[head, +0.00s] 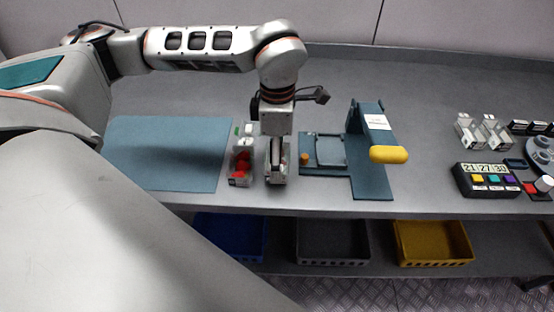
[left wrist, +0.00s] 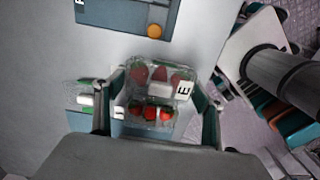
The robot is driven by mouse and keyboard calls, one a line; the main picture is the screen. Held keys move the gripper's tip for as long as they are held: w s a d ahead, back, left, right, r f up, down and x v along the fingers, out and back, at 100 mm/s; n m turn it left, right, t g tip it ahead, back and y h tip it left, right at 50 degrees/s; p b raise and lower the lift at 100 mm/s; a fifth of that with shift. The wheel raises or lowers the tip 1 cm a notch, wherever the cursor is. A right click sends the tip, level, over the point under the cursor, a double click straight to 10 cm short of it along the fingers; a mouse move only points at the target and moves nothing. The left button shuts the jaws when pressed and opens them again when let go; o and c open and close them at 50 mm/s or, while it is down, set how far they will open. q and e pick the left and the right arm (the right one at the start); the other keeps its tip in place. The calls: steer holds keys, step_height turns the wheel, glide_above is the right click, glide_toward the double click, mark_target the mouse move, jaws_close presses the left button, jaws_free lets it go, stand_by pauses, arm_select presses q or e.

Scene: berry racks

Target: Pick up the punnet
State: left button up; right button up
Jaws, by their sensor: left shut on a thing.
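A clear punnet of strawberries (left wrist: 158,88) with a white label marked E is between the fingers of my left gripper (left wrist: 158,104) in the left wrist view. In the head view my left gripper (head: 278,172) points down over the bench and hides most of this punnet. The gripper is shut on it. I cannot tell whether the punnet is on the bench or just above it. A second punnet with red berries (head: 242,163) stands just left of the gripper; part of it shows in the left wrist view (left wrist: 84,98). My right gripper is in neither view.
A blue mat (head: 170,155) lies left, and a blue-grey station (head: 371,165) with a yellow handle (head: 388,154) stands right. A timer box (head: 487,180) is farther right. Blue (head: 232,256), grey (head: 333,262) and yellow (head: 433,262) crates sit below the front edge.

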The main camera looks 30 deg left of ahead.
arm_select(q)
step_height(320, 180, up, 18)
steer(key=shift+r+p, duration=0.2)
steer(key=shift+p, duration=0.25)
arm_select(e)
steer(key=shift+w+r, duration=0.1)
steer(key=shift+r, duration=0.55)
arm_select(q)
steer(key=shift+s, duration=0.1)
